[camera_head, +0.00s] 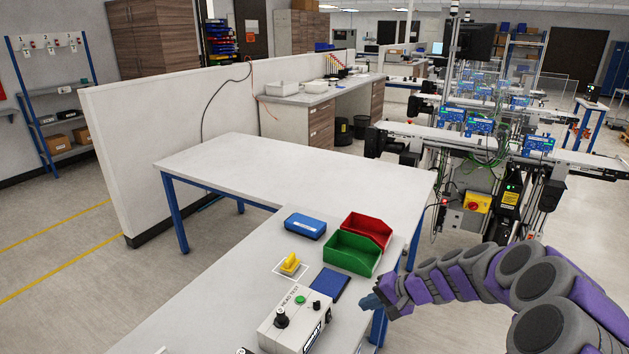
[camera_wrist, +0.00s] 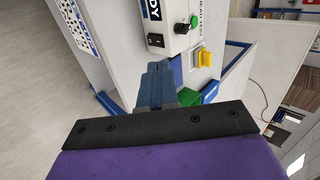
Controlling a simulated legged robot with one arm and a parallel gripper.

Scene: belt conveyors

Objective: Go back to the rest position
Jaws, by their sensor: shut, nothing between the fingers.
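My gripper (camera_head: 372,302) is at the right edge of the white table (camera_head: 290,172), beside the blue pad and the green bin, at the end of my purple and grey arm. In the wrist view its blue-grey fingers (camera_wrist: 156,88) are together, with nothing between them. In the head view the fingertips are small and partly merge with the wrist.
On the table are a green bin (camera_head: 351,254), a red bin (camera_head: 367,229), a blue case (camera_head: 305,226), a yellow part (camera_head: 289,263), a blue pad (camera_head: 328,287) and a test box (camera_head: 296,318). Conveyors (camera_head: 495,145) stand at the right. Floor at left is clear.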

